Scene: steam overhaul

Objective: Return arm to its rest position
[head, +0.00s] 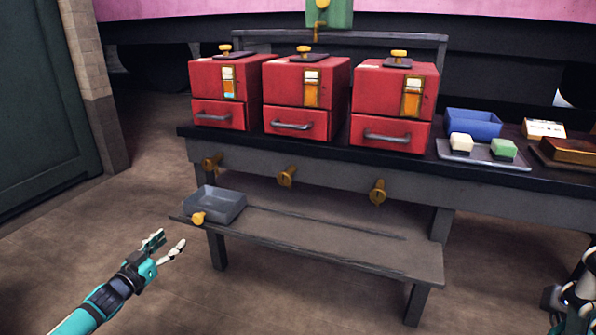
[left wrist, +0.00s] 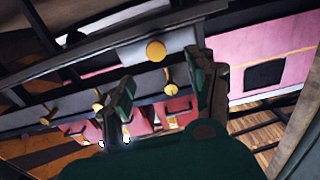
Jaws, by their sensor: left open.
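My left gripper (head: 168,245) is in the lower left of the head view, open and empty. It hangs over the floor, left of the low shelf's left end and apart from it. In the left wrist view its two fingers (left wrist: 162,72) are spread with nothing between them. Beyond them that view shows a tilted picture of the bench with brass knobs and red boxes. A part of my right arm (head: 578,300) shows at the lower right edge of the head view. It is cut off, and its jaw state cannot be made out.
Three red drawer boxes (head: 305,95) stand on the dark bench. A blue bin (head: 473,123) and a tray (head: 510,163) with two blocks are to their right. A grey pan (head: 222,204) sits on the low shelf (head: 330,240). The floor around my left gripper is clear.

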